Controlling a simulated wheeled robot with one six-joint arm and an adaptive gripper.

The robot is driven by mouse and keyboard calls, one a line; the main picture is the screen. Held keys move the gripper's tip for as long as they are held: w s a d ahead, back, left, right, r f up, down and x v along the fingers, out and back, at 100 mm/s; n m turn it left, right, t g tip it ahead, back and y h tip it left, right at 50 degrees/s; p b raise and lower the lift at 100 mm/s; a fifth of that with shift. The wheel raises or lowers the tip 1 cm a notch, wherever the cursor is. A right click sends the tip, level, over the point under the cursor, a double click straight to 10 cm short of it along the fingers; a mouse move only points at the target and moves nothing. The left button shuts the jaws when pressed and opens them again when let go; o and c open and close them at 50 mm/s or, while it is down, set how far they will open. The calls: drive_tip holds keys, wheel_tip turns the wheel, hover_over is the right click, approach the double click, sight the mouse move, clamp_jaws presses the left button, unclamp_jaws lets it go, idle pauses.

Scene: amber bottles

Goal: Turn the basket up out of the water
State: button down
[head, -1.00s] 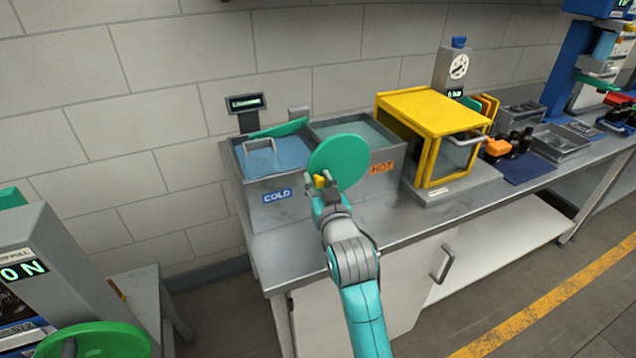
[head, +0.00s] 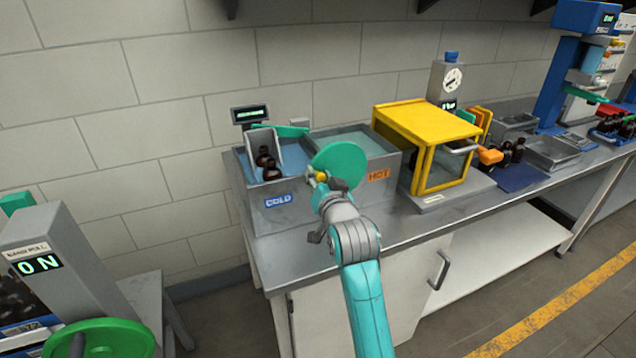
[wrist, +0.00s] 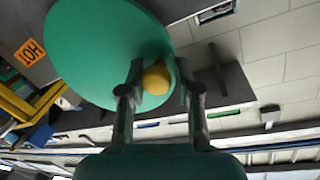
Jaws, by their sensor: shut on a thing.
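The grey basket (head: 283,148) stands tilted up out of the blue water of the cold bath (head: 262,214), with dark amber bottles (head: 266,163) showing in it. A round green disc (head: 340,160) with a yellow knob (head: 320,177) is at the front of the baths. My gripper (head: 322,184) is shut on the yellow knob. In the wrist view the knob (wrist: 156,78) sits between my two fingers (wrist: 158,90), in front of the green disc (wrist: 100,50). The lower part of the basket is hidden by the bath wall.
The hot bath (head: 372,143) is right of the cold one. A yellow-framed cabinet (head: 425,118), more amber bottles (head: 512,152) and a metal tray (head: 552,152) stand farther right on the bench. A second green wheel (head: 100,340) is at lower left.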

sight(340, 152)
drive_tip(key=shift+w+d+r+m, duration=0.1)
drive_tip(key=shift+d+r+m, duration=0.3)
drive_tip(key=shift+m, duration=0.4)
drive_tip(key=shift+w+d+r+m, duration=0.1)
drive_tip(key=shift+d+r+m, duration=0.25)
drive_tip(key=shift+m, duration=0.45)
drive_tip(key=shift+w+d+r+m+g, duration=0.1)
drive_tip(key=shift+d+r+m+g, duration=0.15)
drive_tip(key=shift+m, duration=0.4)
drive_tip(key=shift+w+d+r+m+g, duration=0.1)
drive_tip(key=shift+d+r+m+g, duration=0.15)
drive_tip(key=shift+m, duration=0.4)
drive_tip(key=shift+w+d+r+m+g+y, duration=0.25)
drive_tip(key=shift+d+m, duration=0.25)
drive_tip(key=shift+m, duration=0.4)
drive_tip(key=shift+w+d+r+m+g+y, duration=0.15)
drive_tip(key=shift+d+m+y, duration=0.3)
drive_tip(key=shift+m, duration=0.45)
drive_tip(key=shift+w+d+r+m+y, duration=0.1)
drive_tip(key=shift+d+m+y, duration=0.1)
drive_tip(key=shift+d+m, duration=0.5)
drive_tip(key=shift+w+d+r+m+y, duration=0.1)
drive_tip(key=shift+d+m+y, duration=0.15)
drive_tip(key=shift+m, duration=0.75)
drive_tip(key=shift+d, duration=0.1)
drive_tip(key=c, duration=0.9)
unclamp_jaws()
drive_tip(key=shift+r, duration=0.2)
